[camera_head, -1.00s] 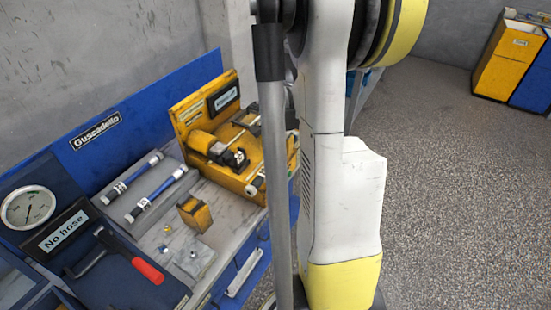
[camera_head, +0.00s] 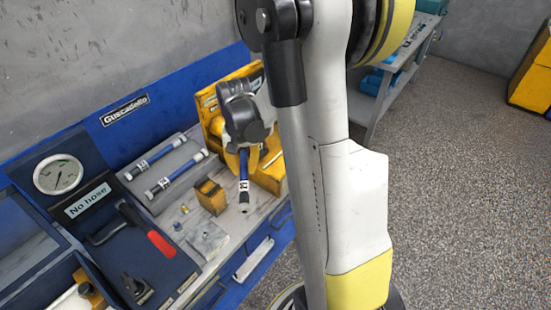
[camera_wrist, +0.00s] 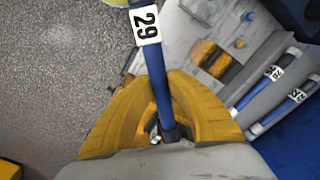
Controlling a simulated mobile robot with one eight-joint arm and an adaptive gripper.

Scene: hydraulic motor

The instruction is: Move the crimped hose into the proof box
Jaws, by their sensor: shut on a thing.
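My gripper (camera_head: 243,154) is shut on a blue hose (camera_head: 243,168) with a white number tag. The hose hangs down from the fingers above the bench, in front of the yellow machine (camera_head: 268,176). In the wrist view the yellow fingers (camera_wrist: 166,88) close around the blue hose (camera_wrist: 157,72), whose tag reads 29. A blue unit with a round gauge (camera_head: 58,174) and a "No hose" display (camera_head: 87,200) stands at the left of the bench; I cannot tell for sure that it is the proof box. The hose's top end is hidden by my gripper.
Two other tagged blue hoses (camera_head: 165,184) lie in a grey tray left of my gripper. A yellow block (camera_head: 210,197) and small fittings sit on the bench.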

